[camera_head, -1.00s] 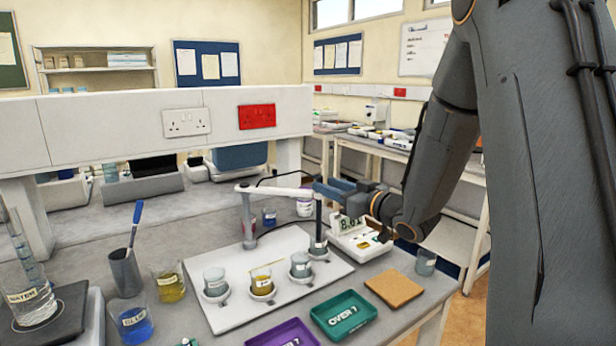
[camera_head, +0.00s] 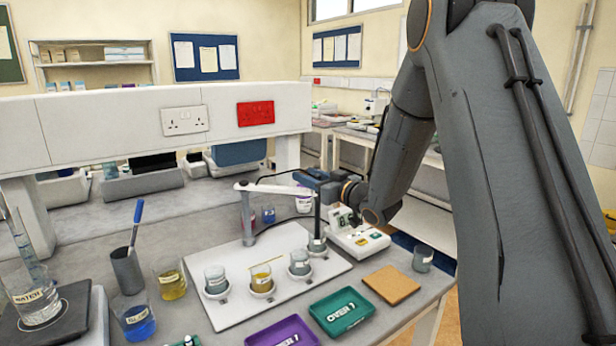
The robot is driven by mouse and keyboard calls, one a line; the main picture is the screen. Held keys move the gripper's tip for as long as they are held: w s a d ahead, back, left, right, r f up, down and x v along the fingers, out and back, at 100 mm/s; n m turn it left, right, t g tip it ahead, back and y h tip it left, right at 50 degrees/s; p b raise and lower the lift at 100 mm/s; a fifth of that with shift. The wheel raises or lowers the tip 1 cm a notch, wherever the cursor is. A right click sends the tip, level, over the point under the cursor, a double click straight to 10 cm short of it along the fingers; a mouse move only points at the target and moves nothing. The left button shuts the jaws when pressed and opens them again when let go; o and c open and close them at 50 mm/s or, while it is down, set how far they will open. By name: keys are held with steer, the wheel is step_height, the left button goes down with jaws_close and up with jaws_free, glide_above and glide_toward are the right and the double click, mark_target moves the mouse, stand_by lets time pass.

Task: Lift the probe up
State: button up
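The probe (camera_head: 317,216) is a thin dark upright rod at the right end of a pale swing arm (camera_head: 275,188) on a grey post (camera_head: 248,222). Its lower end reaches down to the rightmost small beaker (camera_head: 317,246) on a white board (camera_head: 235,316); I cannot tell how deep it sits. My gripper (camera_head: 304,180), blue-grey and small in view, is at the height of the probe's top and the swing arm's end. I cannot tell whether it touches them, and its fingers are too small and overlapped to read.
Other small beakers (camera_head: 216,281) stand on the board. A green tray (camera_head: 342,312), purple tray (camera_head: 281,334) and brown mat (camera_head: 391,286) lie in front. A loose beaker (camera_head: 422,259) stands at right.

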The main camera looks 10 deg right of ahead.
jaws_close()
steer(key=shift+r, duration=0.15)
step_height(320, 180, up, 8)
steer(key=p, duration=0.3)
jaws_free()
